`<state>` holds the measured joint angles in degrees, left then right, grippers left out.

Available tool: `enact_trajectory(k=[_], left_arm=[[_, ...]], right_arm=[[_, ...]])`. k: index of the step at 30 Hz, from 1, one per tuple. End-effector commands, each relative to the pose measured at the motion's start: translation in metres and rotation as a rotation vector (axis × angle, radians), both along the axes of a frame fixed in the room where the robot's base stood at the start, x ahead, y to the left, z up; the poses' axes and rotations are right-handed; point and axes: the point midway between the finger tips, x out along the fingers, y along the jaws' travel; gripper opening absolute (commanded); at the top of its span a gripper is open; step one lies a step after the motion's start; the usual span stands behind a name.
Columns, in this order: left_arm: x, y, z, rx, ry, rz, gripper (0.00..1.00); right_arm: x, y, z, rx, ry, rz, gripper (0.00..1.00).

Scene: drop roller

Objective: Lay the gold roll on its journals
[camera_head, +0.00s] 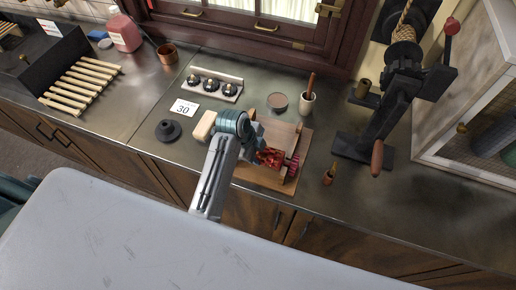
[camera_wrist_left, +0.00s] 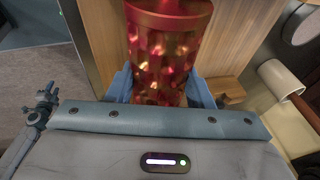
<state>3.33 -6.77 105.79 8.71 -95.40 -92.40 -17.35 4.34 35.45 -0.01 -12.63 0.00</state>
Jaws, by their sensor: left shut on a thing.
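The roll is a red cylinder with gold dimpled patches; it fills the upper middle of the left wrist view (camera_wrist_left: 165,52). My left gripper (camera_wrist_left: 161,88) is shut on it, one blue-grey finger on each side. In the head view the left gripper (camera_head: 259,157) is over the wooden stand (camera_head: 282,133), and a red part of the roll (camera_head: 273,158) shows beside it. A red toothed wheel (camera_head: 293,167) is at the stand's right end. The arm hides part of the stand, and I cannot see whether the roll touches its journals.
A pale block (camera_head: 204,125) and a dark round piece (camera_head: 168,130) lie left of the stand. A cup with a wooden handle (camera_head: 307,103) and a round tin (camera_head: 277,102) stand behind it. A black press (camera_head: 390,110) is at right. The counter at left is partly clear.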

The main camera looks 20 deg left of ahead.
Motion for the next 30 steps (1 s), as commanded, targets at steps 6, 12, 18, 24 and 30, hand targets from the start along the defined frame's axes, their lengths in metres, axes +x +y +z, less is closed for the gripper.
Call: enact_trajectory(k=[6, 12, 18, 24, 30], left_arm=[[0.001, 0.0, 0.0, -0.001, -0.006, 0.0, 0.0], [0.001, 0.0, 0.0, -0.001, -0.006, 0.0, 0.49], [0.001, 0.0, -0.001, -0.001, -0.004, 0.0, 0.72], [-0.001, 0.0, -0.004, 0.001, 0.003, 0.0, 0.72], [-0.003, 0.005, 0.014, 0.001, -0.004, 0.001, 0.72]], right_arm=[[0.003, 0.0, 0.0, 0.0, -0.004, 0.0, 0.36], [0.003, -0.002, 0.0, -0.002, -0.004, 0.001, 0.36], [0.004, -0.004, 0.0, -0.005, -0.005, 0.002, 0.36], [0.004, -0.006, -0.001, -0.007, -0.005, 0.003, 0.36], [0.004, -0.006, -0.008, -0.007, -0.005, 0.003, 0.36]])
